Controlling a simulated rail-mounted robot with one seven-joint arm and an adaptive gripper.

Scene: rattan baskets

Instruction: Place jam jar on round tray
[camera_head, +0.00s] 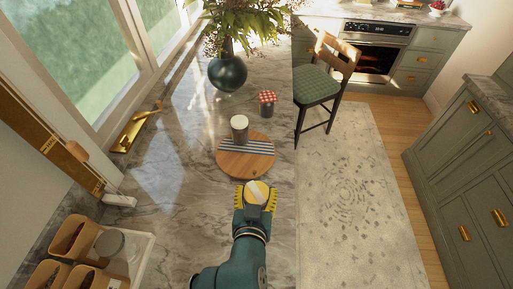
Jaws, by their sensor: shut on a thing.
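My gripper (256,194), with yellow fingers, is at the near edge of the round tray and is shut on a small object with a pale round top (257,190). Its sides are hidden between the fingers, so I cannot tell whether it is a jam jar. The round wooden tray (244,166), with dark and white stripes across it, lies flat on the marble counter just beyond my gripper. A grey jar with a white top (239,129) stands upright at the tray's far left. A jar with a red-and-white checked lid (267,103) stands on the counter beyond the tray.
A dark vase with leafy stems (227,73) stands farther back on the counter (175,180). Wooden boxes and a glass jar sit on a pale tray (140,254) at the lower left. A chair (316,86) stands beside the counter's right edge. The counter left of the round tray is clear.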

